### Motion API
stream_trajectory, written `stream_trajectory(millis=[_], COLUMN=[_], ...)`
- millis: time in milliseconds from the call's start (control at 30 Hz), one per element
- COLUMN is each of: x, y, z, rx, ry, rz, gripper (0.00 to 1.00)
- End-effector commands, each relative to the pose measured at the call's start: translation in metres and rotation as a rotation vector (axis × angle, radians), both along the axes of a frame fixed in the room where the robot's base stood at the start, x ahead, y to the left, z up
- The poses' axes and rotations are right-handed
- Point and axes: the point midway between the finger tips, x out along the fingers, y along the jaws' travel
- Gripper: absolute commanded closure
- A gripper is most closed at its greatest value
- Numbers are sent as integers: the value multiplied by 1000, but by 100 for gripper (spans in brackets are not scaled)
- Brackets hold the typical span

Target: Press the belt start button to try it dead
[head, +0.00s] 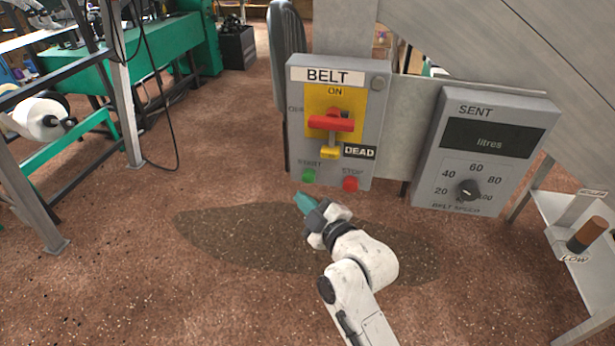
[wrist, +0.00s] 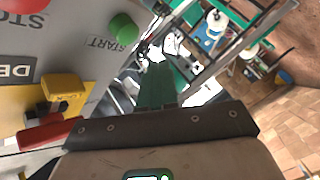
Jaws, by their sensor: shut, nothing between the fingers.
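The green START button (head: 309,177) sits at the lower left of the grey BELT panel (head: 376,130). It also shows upside down in the wrist view (wrist: 123,28), near the top. My gripper (head: 304,202) is shut and empty, its teal fingertips just below the START button in the head view. In the wrist view the fingers (wrist: 156,88) point past the panel's edge, to the side of the button, with a gap visible. The red switch handle (head: 331,122) lies level across the yellow plate. A yellow lock piece (head: 330,151) sits below it, beside the DEAD label (head: 360,152).
The red STOP button (head: 350,184) is close to the right of START. A SENT panel (head: 480,150) with a dial stands further right. Open floor lies left of the panel.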

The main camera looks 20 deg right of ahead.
Motion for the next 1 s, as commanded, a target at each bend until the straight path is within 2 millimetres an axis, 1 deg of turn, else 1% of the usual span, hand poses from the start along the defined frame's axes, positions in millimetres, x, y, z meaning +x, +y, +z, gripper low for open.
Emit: stream_trajectory(millis=[133, 300, 1000], x=[-11, -17, -17], y=[8, 13, 13], z=[1, 1, 0], rx=[0, 1, 0], ry=[2, 0, 0], rz=[1, 1, 0], gripper=[100, 100, 100])
